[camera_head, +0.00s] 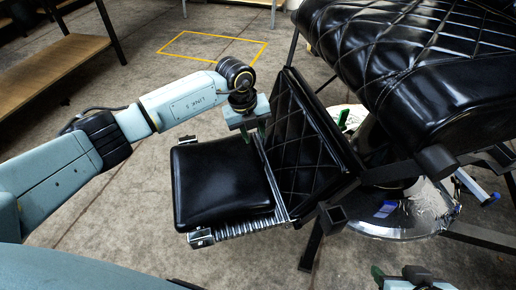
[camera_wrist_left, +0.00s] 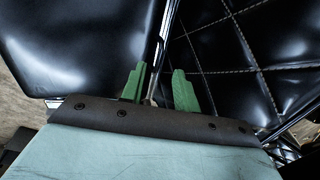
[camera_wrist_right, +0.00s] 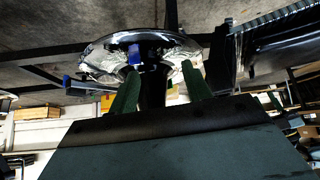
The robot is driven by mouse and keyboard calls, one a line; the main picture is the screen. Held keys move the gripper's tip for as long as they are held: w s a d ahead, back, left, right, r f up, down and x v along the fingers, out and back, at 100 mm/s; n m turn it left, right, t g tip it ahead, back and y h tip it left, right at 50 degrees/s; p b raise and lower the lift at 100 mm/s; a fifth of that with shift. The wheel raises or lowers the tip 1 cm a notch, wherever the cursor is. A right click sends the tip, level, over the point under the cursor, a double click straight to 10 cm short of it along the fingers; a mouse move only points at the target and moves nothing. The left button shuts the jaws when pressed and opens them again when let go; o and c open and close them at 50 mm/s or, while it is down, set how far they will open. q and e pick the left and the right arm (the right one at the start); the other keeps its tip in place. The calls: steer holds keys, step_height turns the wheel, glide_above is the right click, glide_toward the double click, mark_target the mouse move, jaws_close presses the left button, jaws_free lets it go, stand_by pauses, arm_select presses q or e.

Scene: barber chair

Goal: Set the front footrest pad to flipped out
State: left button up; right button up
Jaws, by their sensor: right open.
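The front footrest pad (camera_head: 222,185), a glossy black cushion, extends outward from the lower edge of the quilted black leg panel (camera_head: 300,145). A silver hinge rail (camera_head: 270,178) runs between them. My left gripper (camera_head: 247,136) is at the far end of that rail, beside the pad's inner edge. In the left wrist view the green fingers (camera_wrist_left: 160,88) are apart, with the pad (camera_wrist_left: 70,45) on the left and the quilted panel (camera_wrist_left: 235,60) on the right. The rail shows behind the fingers; contact is unclear. My right gripper (camera_head: 405,278) is open and empty at the bottom edge.
The black chair seat (camera_head: 420,60) overhangs the upper right. A round chrome base (camera_head: 405,215) stands below it, with dark bars around it. A wooden bench (camera_head: 50,70) is at the upper left. Concrete floor with a yellow outline (camera_head: 215,46) is free beyond the pad.

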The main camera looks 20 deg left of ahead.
mark_target(260, 151)
arm_select(q)
steer(key=f, duration=0.1)
steer(key=f+b, duration=0.1)
steer(key=f, duration=0.1)
steer(key=d+f+b, duration=0.1)
steer(key=f, duration=0.1)
steer(key=shift+w+f, duration=0.25)
steer(key=shift+w, duration=0.05)
steer(key=shift+f, duration=0.35)
arm_select(e)
steer(key=w+a+r+t+y, duration=0.2)
steer(key=w+a+r+t, duration=0.2)
steer(key=w+r+t, duration=0.3)
steer(key=shift+w+r+n, duration=0.2)
steer(key=shift+r+n, duration=0.1)
steer(key=shift+r, duration=0.4)
arm_select(q)
jaws_close()
